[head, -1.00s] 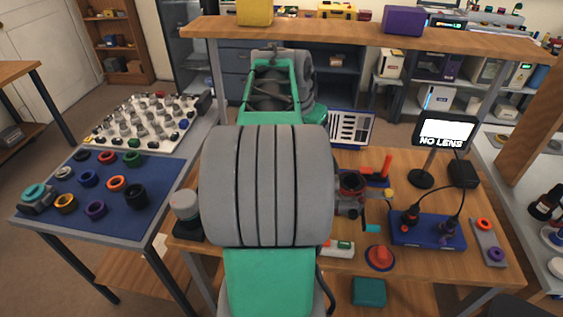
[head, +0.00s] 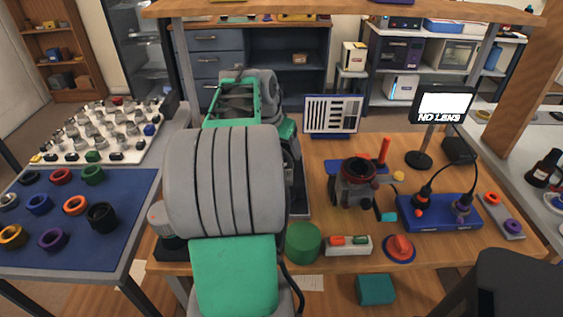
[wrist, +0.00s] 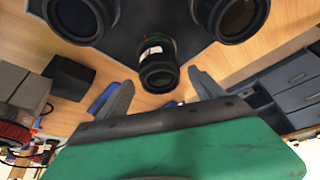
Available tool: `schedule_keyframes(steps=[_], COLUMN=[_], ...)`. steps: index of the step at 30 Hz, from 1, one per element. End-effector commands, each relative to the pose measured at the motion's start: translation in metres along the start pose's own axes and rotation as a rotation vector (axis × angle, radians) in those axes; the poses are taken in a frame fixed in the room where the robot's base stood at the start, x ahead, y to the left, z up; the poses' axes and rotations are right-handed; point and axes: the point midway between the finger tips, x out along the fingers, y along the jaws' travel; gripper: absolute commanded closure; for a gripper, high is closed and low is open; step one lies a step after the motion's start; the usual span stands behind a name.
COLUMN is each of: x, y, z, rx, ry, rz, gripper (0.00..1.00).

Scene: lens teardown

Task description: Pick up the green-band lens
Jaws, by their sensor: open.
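The wrist view shows a small dark lens (wrist: 158,68) with a white label, below a dark plate (wrist: 130,42). A faint greenish line shows near its label, but I cannot tell whether it is a green band. Two larger dark lenses, left (wrist: 80,15) and right (wrist: 236,15), flank it. My gripper (wrist: 160,80) is open, with its fingers spread on either side of the small lens; I cannot tell the depth or any contact. My arm hides the gripper in the head view. A green ring-shaped piece (head: 92,174) lies on the blue mat.
The blue mat (head: 120,235) at left holds several coloured rings. On the wooden bench are a green cylinder (head: 303,242), a grey-and-red device (head: 358,185), a red knob (head: 399,248) and a "NO LENS" screen (head: 442,107).

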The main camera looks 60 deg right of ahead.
Motion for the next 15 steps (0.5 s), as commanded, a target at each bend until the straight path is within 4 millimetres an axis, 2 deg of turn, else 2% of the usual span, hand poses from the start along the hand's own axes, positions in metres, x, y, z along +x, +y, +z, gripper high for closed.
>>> schedule_keyframes(steps=[3,6,13,15], x=[0.024,0.039,0.042,0.042], y=[-0.001,0.000,-0.001,0.000], z=[0.003,0.002,0.001,0.001], rx=[0.001,0.003,0.003,0.003], ry=[-0.005,-0.003,-0.001,-0.001], rz=[0.004,0.004,0.002,0.002], gripper=[0.22,0.22,0.22,0.28])
